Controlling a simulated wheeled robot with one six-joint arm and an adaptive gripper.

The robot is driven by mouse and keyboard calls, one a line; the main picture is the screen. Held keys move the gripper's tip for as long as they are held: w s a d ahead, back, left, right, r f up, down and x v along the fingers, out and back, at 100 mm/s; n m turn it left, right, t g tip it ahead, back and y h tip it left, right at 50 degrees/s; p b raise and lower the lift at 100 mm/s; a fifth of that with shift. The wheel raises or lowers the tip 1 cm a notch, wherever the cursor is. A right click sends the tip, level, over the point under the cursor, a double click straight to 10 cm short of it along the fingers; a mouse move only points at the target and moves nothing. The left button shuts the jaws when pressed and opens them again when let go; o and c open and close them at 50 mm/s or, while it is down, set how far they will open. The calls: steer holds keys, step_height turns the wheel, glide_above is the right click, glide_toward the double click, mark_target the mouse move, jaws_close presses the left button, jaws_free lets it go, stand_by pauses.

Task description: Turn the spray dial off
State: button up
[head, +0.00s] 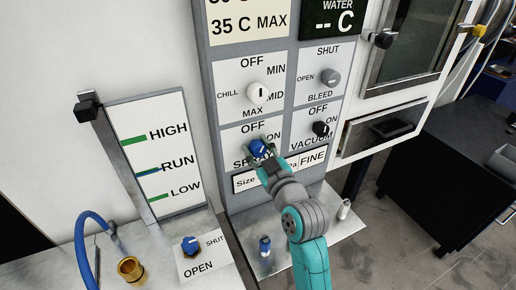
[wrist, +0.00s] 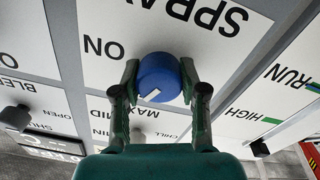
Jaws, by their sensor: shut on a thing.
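The blue spray dial (head: 259,146) is on the panel in the head view, with OFF above it and ON to its right. Its label is partly hidden by my gripper. The dial (wrist: 160,76) is also in the middle of the wrist view, which is turned over. Its white mark points down and left there, seemingly between ON and the side where OFF is hidden. My gripper (wrist: 159,80) is shut on the dial, one finger at each side. In the head view my gripper (head: 262,155) covers the dial's lower part.
Close by are the white chill dial (head: 259,92), the grey bleed dial (head: 329,77) and the black vacuum dial (head: 321,128). A blue shut/open knob (head: 190,244) and a brass cup (head: 130,268) are at the lower left. A level gauge (head: 156,158) stands left of the panel.

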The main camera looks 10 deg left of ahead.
steer(key=n, duration=0.5)
steer(key=shift+n, duration=0.3)
stand_by(0.4)
steer(key=o, duration=1.1)
steer(key=shift+o, duration=0.2)
steer(key=v, duration=1.2)
steer(key=shift+f, duration=0.1)
